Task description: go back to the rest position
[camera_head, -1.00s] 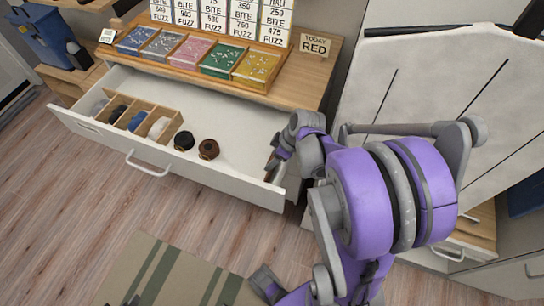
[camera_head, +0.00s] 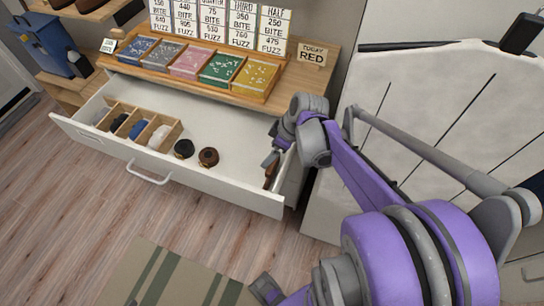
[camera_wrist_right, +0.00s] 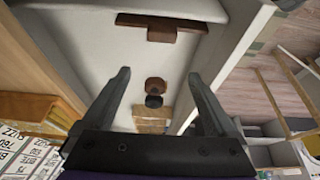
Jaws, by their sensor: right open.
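My right gripper (camera_head: 272,152) is over the right end of the open white drawer (camera_head: 235,188). In the wrist view my right gripper (camera_wrist_right: 159,76) has its two fingers wide apart with nothing held between them. A brown wooden piece (camera_head: 270,174) lies in the drawer at its right end, close below the gripper in the head view; it also shows in the wrist view (camera_wrist_right: 160,28), beyond the fingertips. My purple right arm fills the right side of the head view. I cannot make out my left gripper.
A dark round item (camera_head: 183,149) and a brown one (camera_head: 208,157) lie in the drawer beside a wooden divider box (camera_head: 172,135). Coloured trays (camera_head: 221,68) and a "RED" sign (camera_head: 312,54) stand on the desktop above. A pale slanted panel (camera_head: 420,75) is at right.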

